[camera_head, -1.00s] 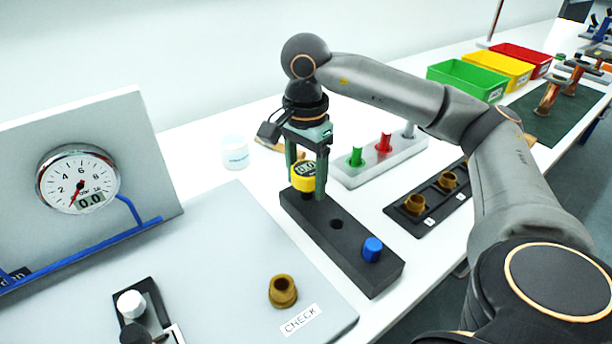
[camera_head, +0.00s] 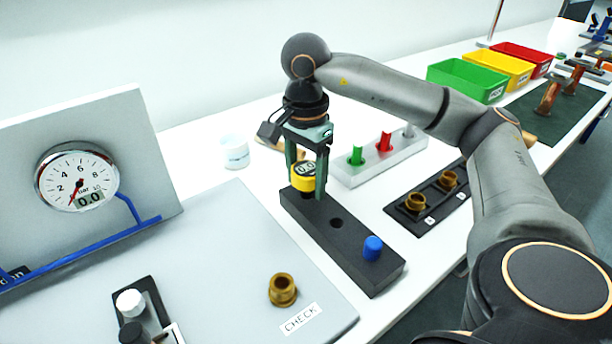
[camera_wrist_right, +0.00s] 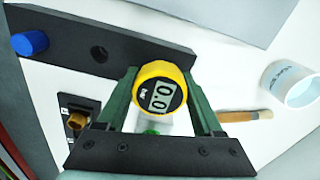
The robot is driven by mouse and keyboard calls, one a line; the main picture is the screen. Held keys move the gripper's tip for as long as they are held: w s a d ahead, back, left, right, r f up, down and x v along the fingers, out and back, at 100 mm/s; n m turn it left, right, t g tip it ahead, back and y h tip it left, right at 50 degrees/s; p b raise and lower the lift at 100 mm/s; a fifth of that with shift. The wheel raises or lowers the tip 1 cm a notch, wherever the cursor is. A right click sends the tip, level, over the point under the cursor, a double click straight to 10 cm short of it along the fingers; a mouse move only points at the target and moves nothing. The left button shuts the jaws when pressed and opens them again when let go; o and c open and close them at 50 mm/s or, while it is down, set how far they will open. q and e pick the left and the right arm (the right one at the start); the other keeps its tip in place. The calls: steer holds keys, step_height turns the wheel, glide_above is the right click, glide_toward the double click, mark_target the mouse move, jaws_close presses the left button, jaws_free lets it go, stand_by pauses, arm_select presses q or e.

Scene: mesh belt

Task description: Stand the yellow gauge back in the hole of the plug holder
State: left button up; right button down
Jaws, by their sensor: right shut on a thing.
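The yellow gauge (camera_head: 303,178) has a round head with a small grey display. My right gripper (camera_head: 306,188) is shut on it, one green finger on each side, and holds it upright over the far-left end of the black plug holder (camera_head: 318,236). In the right wrist view the gauge (camera_wrist_right: 159,94) sits between the fingers (camera_wrist_right: 160,100). Its lower end and any hole under it are hidden, so I cannot tell whether it is in the holder. The holder's middle hole (camera_head: 337,223) is empty. A blue plug (camera_head: 372,248) stands at its near end. My left gripper is not in view.
A light block with green, red and grey plugs (camera_head: 376,162) stands right of the holder. A black tray with brass fittings (camera_head: 428,212) is near it. A white cup (camera_head: 234,153) and a brush (camera_wrist_right: 245,115) lie behind. The gauge panel (camera_head: 150,150) stands left.

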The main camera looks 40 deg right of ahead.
mark_target(305, 169)
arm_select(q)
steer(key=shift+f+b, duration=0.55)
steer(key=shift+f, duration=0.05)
arm_select(e)
steer(key=shift+f, duration=0.7)
jaws_free()
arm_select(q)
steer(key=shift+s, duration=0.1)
arm_select(e)
step_height(305, 169, up, 7)
steer(key=shift+r+p, duration=0.1)
steer(key=shift+p, duration=1.15)
step_height(305, 169, up, 4)
steer(key=shift+r+p, duration=0.1)
steer(key=shift+p, duration=1.15)
steer(key=shift+r, duration=0.35)
steer(key=shift+r+p, duration=0.3)
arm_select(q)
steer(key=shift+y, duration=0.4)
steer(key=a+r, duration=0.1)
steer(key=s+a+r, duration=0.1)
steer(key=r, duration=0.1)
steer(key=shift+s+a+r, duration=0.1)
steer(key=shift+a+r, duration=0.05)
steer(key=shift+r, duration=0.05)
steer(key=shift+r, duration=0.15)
